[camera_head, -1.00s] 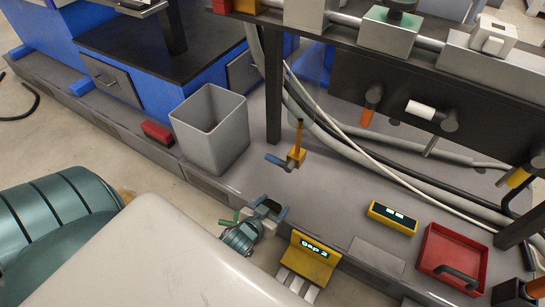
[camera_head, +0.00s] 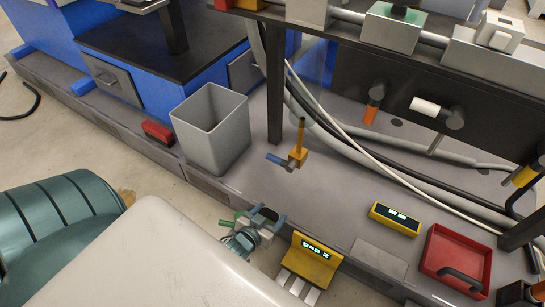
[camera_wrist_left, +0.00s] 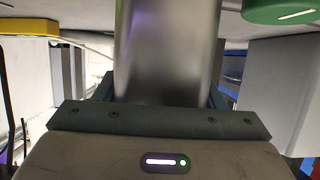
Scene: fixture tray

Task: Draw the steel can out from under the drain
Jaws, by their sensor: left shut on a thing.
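My left gripper (camera_head: 264,216) is at the front edge of the grey tray in the head view. It is shut on the steel can, whose dark round opening (camera_head: 266,213) shows between the fingers. In the left wrist view the can (camera_wrist_left: 168,50) is a smooth, shiny grey cylinder rising between the fingers of the gripper (camera_wrist_left: 165,92). A yellow fitting with a blue handle (camera_head: 297,156) stands behind and to the right, apart from the can. I cannot tell whether it is the drain. My right gripper is not in view.
A grey square bin (camera_head: 228,142) stands behind and left of the gripper. A yellow display block (camera_head: 315,262) is close on the right. A smaller yellow display (camera_head: 395,218) and a red tray (camera_head: 432,245) lie further right. Hoses and a dark post stand behind.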

